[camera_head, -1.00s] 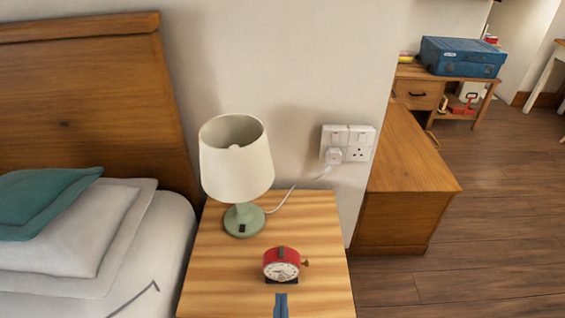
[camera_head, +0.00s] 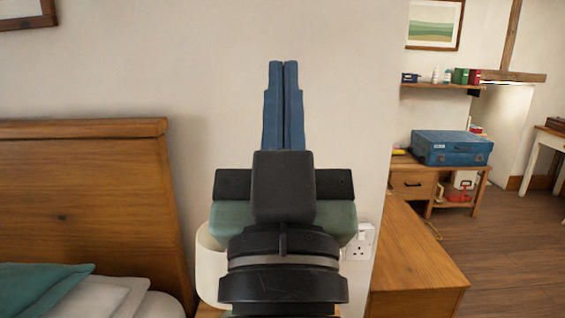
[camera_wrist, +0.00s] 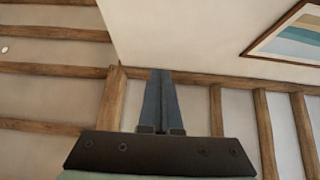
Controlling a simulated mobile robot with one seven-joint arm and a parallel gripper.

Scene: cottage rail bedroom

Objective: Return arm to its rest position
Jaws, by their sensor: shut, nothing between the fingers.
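My gripper (camera_head: 283,64) stands upright in the middle of the head view, its two blue fingers pressed together with nothing between them. In the wrist view the shut fingers (camera_wrist: 161,72) point up toward the beamed ceiling and touch nothing. My arm rises in front of the bedside area and hides most of the lamp (camera_head: 207,268), whose pale shade shows only at its left edge. The nightstand top and the red alarm clock are hidden or out of frame now.
A bed with a wooden headboard (camera_head: 85,205) is at left. A wall socket (camera_head: 359,241) is right of my arm. A wooden cabinet (camera_head: 420,262) and a desk with a blue case (camera_head: 450,148) stand at right. A framed picture (camera_wrist: 295,40) hangs high. Open floor lies at right.

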